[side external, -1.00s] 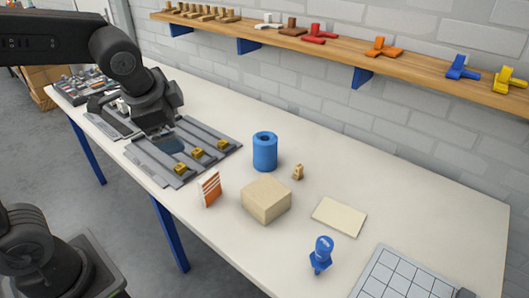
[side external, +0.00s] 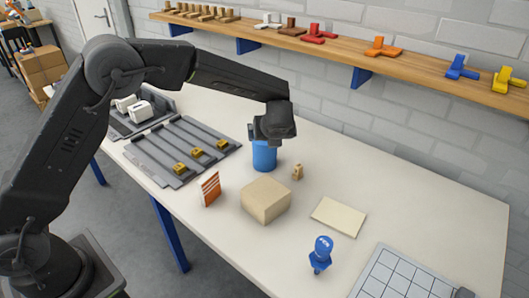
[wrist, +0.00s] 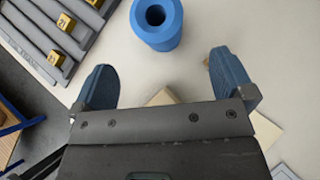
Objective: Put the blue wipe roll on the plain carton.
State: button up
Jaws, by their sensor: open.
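The blue wipe roll (side external: 264,156) stands upright on the white table behind the plain carton. Its top is partly hidden by my gripper (side external: 268,138) in the side external view. In the wrist view the blue wipe roll (wrist: 157,22) shows its open core and lies just beyond the gap between my fingertips (wrist: 160,72). My gripper is open and empty, with its two blue fingers spread apart. The plain carton (side external: 266,199) is a tan box with a bare top, in front of the roll. In the wrist view the carton (wrist: 162,98) is mostly hidden behind my gripper.
A grey slotted rack (side external: 160,150) with yellow blocks lies left of the roll. An orange-striped card (side external: 210,189) stands left of the carton. A small wooden piece (side external: 298,172), a cream pad (side external: 339,217) and a blue figure (side external: 320,254) are to the right. A shelf (side external: 340,55) runs along the wall.

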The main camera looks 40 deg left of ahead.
send_over(265, 152)
notch_tip(265, 152, down, 4)
jog(key=f, duration=0.1)
jog(key=shift+x, duration=2.75)
jog(key=shift+w+d+r, duration=0.1)
jog(key=shift+w+r, duration=0.05)
jog(key=shift+r, duration=0.05)
jog(key=c, duration=1)
